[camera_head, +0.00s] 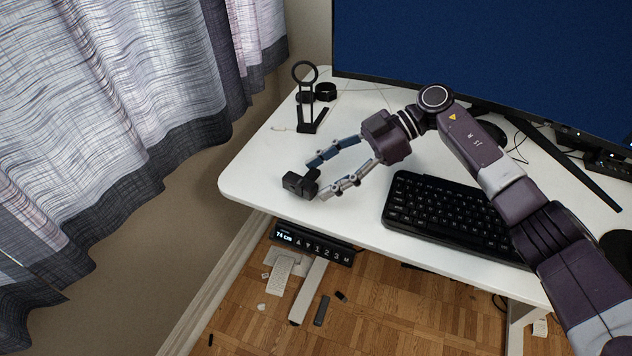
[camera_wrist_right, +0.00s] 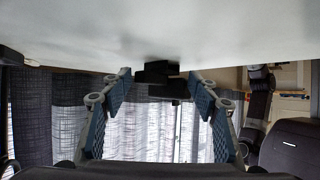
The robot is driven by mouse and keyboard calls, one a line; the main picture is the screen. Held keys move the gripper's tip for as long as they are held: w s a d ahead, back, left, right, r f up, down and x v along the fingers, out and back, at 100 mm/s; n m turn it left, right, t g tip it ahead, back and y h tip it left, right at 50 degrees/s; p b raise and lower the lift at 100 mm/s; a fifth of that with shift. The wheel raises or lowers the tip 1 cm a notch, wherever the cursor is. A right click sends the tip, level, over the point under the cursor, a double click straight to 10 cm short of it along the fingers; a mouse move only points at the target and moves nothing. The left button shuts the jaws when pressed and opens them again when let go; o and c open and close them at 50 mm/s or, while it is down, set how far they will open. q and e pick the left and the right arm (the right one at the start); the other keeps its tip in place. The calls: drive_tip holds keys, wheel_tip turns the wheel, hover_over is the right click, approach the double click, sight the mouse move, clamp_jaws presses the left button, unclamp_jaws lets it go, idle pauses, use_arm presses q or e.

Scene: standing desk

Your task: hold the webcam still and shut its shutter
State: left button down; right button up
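The webcam (camera_head: 297,184) is a small black device standing on the white desk near its front left edge. In the right wrist view the webcam (camera_wrist_right: 158,73) shows dark and small, between the fingertips and a little beyond them. My right gripper (camera_head: 318,177) reaches in from the right, low over the desk, with its two fingers spread on either side of the webcam's near end. A gap shows between fingers and webcam in the right wrist view (camera_wrist_right: 159,76). The shutter is too small to make out. My left gripper is not in view.
A black keyboard (camera_head: 450,211) lies right of the gripper, below a large monitor (camera_head: 480,50). A black stand with a ring (camera_head: 307,95) is at the back left. A height panel (camera_head: 312,245) hangs under the front edge. Curtains (camera_head: 110,110) hang at left.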

drive_tip(key=shift+a+f, duration=0.1)
drive_tip(key=c, duration=1.4)
